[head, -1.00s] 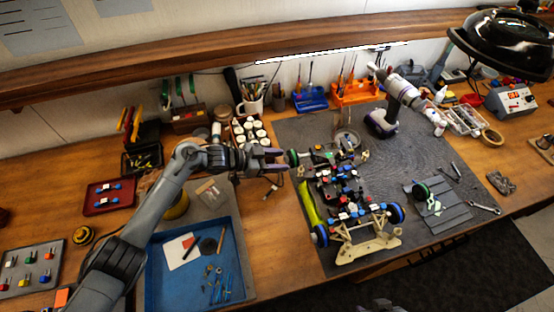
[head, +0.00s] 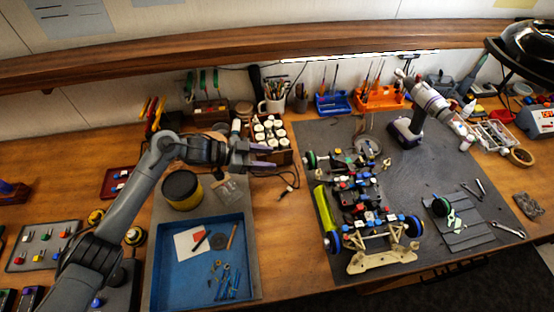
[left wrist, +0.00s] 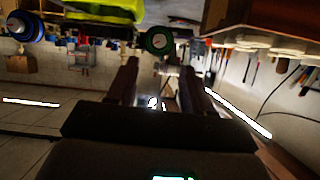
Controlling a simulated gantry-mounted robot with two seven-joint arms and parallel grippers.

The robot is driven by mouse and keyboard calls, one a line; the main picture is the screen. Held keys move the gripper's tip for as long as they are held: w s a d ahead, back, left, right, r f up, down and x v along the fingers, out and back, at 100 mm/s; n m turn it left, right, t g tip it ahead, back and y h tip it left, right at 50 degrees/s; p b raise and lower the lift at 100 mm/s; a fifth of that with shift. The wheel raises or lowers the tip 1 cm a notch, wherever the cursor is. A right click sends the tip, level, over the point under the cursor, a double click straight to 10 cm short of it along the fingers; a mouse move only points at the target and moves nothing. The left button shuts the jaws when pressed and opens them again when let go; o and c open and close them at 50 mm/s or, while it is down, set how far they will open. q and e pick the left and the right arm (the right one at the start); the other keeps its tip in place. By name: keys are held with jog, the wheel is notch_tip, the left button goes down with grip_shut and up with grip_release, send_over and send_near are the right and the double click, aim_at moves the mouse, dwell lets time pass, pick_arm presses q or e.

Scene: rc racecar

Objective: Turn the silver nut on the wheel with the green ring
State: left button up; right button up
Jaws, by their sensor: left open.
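The wheel with the green ring (head: 310,160) is on the far left corner of the RC car chassis (head: 350,190). In the left wrist view the green-ringed wheel (left wrist: 158,41) shows just beyond my fingertips, with a pale spot at its centre. The silver nut is too small to make out surely. My left gripper (head: 274,158) is open and empty, to the left of this wheel with a gap between them. Its two fingers (left wrist: 160,75) are spread in the left wrist view. My right gripper is not in view.
Blue-ringed wheels (head: 333,242) are at the car's near end, with a yellow-green body piece (head: 324,209) along its left side. A blue tray (head: 170,278) and a box of white-capped bottles (head: 285,157) are near my left arm. A purple-grey drill (head: 408,128) stands behind right.

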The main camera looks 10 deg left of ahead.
pick_arm(q)
jog(key=shift+s+a+r, duration=0.15)
jog(key=shift+a+r, duration=0.1)
jog(key=shift+a, duration=0.15)
notch_tip(320, 180, up, 3)
jog(key=m+t+p, duration=0.1)
jog(key=m+t, duration=0.2)
jog(key=m, duration=0.3)
jog(key=n+p, duration=0.1)
send_near(303, 162)
jog(key=shift+y, duration=0.3)
jog(key=p+x, duration=0.1)
jog(key=x, duration=0.6)
jog(key=shift+w+d, duration=0.2)
jog(key=shift+d, duration=0.05)
